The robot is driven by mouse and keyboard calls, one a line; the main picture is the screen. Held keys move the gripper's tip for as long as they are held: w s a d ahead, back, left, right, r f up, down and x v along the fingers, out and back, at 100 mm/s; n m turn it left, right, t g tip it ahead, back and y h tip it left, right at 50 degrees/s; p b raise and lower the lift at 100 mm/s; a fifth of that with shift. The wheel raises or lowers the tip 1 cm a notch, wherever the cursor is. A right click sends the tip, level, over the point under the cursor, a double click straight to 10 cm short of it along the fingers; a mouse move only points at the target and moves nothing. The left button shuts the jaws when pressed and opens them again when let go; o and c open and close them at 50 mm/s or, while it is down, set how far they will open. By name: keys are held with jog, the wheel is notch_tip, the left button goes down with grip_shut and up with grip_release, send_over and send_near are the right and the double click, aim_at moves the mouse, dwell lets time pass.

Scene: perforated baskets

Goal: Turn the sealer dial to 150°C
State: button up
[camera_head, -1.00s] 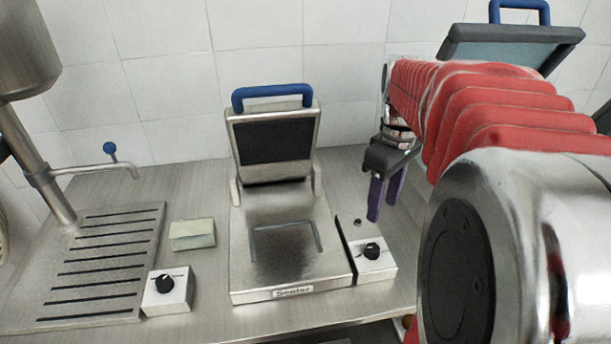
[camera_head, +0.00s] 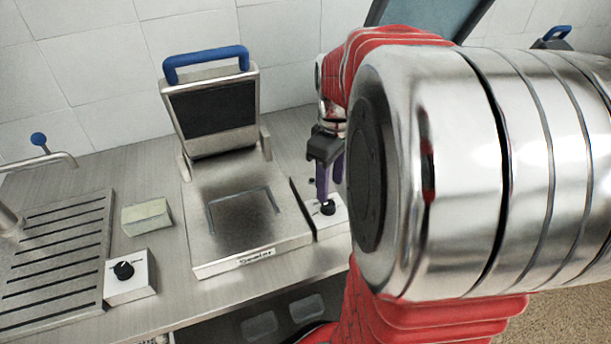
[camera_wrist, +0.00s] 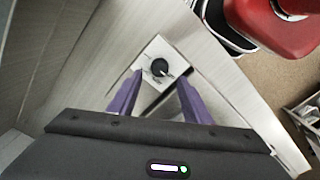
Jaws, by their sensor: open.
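The sealer (camera_head: 225,250) stands on the steel counter with its lid raised and a blue handle on top. Its control box (camera_head: 331,222) with a black dial (camera_head: 328,208) is at its right side. In the wrist view the dial (camera_wrist: 160,67) sits on the white panel (camera_wrist: 149,50), ahead of and between my purple fingers. My gripper (camera_head: 324,197) is open and empty, pointing down above the box. It also shows in the wrist view (camera_wrist: 157,97), with its fingers apart and the dial not between the tips. The dial's markings are too small to read.
Another white box with a black dial (camera_head: 124,270) stands at the left, near a pale block (camera_head: 146,217) and a slotted drain tray (camera_head: 50,250). Below the counter's front edge are dark containers (camera_head: 285,312). My arm hides the right side.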

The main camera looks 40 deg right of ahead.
aim_at(329, 203)
jog(key=shift+f, duration=3.15)
jog(key=shift+c, duration=0.3)
